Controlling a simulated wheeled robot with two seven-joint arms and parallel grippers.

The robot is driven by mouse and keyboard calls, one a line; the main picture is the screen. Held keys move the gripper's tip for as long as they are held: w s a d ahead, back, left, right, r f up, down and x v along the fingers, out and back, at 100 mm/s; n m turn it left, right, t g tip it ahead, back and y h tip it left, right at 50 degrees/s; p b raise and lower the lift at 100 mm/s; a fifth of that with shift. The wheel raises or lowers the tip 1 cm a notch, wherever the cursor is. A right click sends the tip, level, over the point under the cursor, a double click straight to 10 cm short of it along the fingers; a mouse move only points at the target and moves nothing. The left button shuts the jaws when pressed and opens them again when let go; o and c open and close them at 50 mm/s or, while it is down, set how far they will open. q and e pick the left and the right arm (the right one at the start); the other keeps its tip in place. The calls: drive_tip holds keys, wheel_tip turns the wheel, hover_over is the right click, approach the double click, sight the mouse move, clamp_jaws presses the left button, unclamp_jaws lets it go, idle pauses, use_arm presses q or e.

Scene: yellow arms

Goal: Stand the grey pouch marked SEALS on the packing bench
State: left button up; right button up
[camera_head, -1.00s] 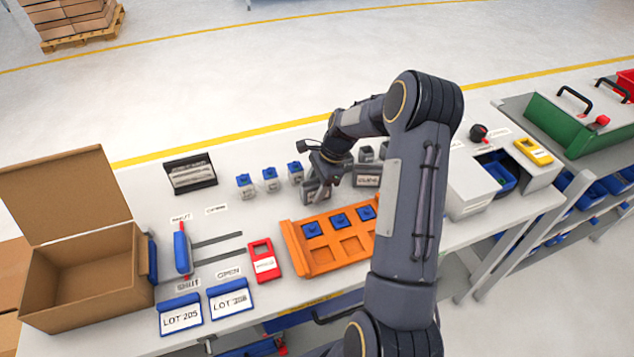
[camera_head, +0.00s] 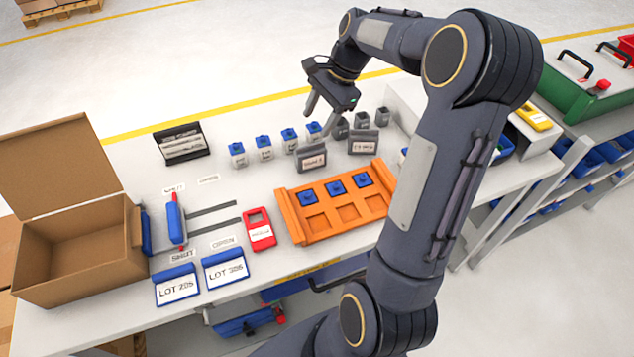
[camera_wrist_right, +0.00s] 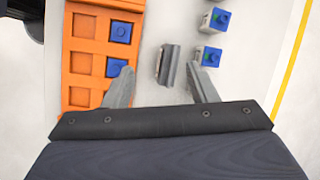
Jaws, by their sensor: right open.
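Two grey pouches stand upright on the packing bench (camera_head: 230,170), behind the orange tray. The left pouch (camera_head: 311,160) and the right pouch (camera_head: 362,145) both have a pale label, too small to read surely, so I cannot tell by print which says SEALS. My right gripper (camera_head: 319,120) is open and empty, raised above and behind the left pouch. In the right wrist view a grey pouch (camera_wrist_right: 168,65) is seen from above, between the spread fingers (camera_wrist_right: 160,75) but below and apart from them. My left gripper is not in view.
The orange tray (camera_head: 288,212) with several blue-topped blocks is in front of the pouches. An open carton (camera_head: 80,250) stands at far left. Bare bench lies between the black holder (camera_head: 181,145) and the bottles.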

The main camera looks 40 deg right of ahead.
drive_tip(key=s+a+r+n+t, duration=0.2)
drive_tip(key=s+a+r+n, duration=0.3)
drive_tip(key=s+a+n, duration=0.55)
drive_tip(key=s+a+f+n+t, duration=0.1)
drive_tip(key=s+a+f+n, duration=0.3)
drive_tip(key=s, duration=0.7)
drive_tip(key=shift+a+n+t, duration=0.3)
drive_tip(key=shift+a+n, duration=0.75)
drive_tip(key=shift+a, duration=1.2)
